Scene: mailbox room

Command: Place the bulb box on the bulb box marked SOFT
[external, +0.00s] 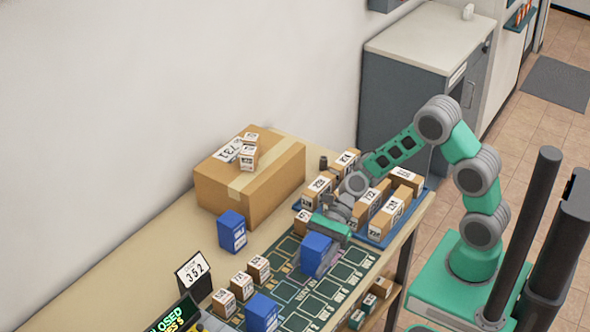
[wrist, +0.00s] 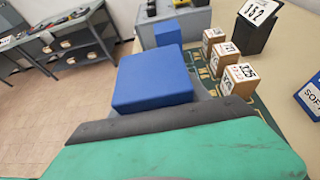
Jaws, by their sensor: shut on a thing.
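My gripper (external: 332,230) is shut on a blue bulb box (external: 315,256) over the dark green printed mat. I cannot tell whether the box clears the mat. In the wrist view the held box (wrist: 152,78) is large and plain blue, just beyond the green and black finger. The bulb box marked SOFT (wrist: 311,97) is cut off at the right edge of the wrist view. It stands upright near the wall in the external view (external: 232,231), apart from my gripper. Another blue box (external: 262,313) stands at the near end of the mat, also in the wrist view (wrist: 167,32).
Several small labelled cartons (external: 241,285) stand on the mat between the blue boxes. A sign reading 352 (external: 193,270) stands near the SOFT box. A large cardboard box (external: 250,182) sits behind, and a blue tray (external: 376,240) of cartons lies beside my gripper.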

